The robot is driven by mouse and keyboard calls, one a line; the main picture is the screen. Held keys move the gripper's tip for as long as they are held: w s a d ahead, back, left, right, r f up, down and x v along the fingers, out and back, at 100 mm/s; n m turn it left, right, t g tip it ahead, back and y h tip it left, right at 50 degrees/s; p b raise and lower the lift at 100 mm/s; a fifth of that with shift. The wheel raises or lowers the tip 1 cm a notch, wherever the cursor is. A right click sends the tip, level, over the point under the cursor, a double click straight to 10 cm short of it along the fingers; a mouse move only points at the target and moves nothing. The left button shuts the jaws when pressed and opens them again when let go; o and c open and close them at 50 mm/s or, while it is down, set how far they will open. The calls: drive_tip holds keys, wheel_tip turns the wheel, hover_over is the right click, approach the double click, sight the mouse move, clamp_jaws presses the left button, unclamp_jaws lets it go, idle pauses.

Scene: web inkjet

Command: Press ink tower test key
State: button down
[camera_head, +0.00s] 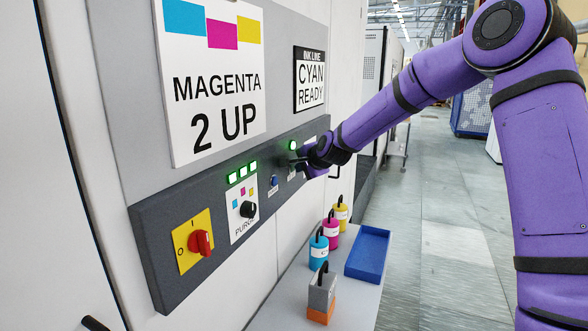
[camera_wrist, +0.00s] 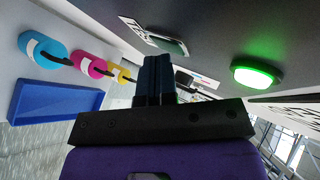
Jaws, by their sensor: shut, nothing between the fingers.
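The ink tower's dark grey control strip (camera_head: 165,255) runs along the wall panel. My gripper (camera_head: 297,161) is at its right part, just below a lit green lamp (camera_head: 292,145). In the wrist view, my gripper's fingers (camera_wrist: 156,66) are shut together and empty. Their tips are close to a pale, rounded key (camera_wrist: 168,43) on the strip, beside a white label (camera_wrist: 136,28) that seems to read TEST. I cannot tell whether the tips touch the key. In the head view my gripper hides the key. The lit green lamp (camera_wrist: 257,72) is right of the fingers in the wrist view.
The strip also carries a red rotary switch (camera_head: 201,243), a black purge knob (camera_head: 248,209) and a blue button (camera_head: 273,181). Below, a ledge holds cyan (camera_head: 319,250), magenta (camera_head: 332,230) and yellow (camera_head: 341,212) bottles, a grey-orange block (camera_head: 321,297) and a blue tray (camera_head: 367,254).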

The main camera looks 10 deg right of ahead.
drive_tip(key=shift+d, duration=0.15)
drive_tip(key=shift+s+d, duration=0.5)
drive_tip(key=shift+d, duration=0.1)
idle(0.3)
drive_tip(key=shift+s+d, duration=0.75)
drive_tip(key=shift+d, duration=0.25)
drive_tip(key=shift+s+d, duration=0.7)
drive_tip(key=shift+d, duration=0.25)
drive_tip(key=shift+s, duration=0.1)
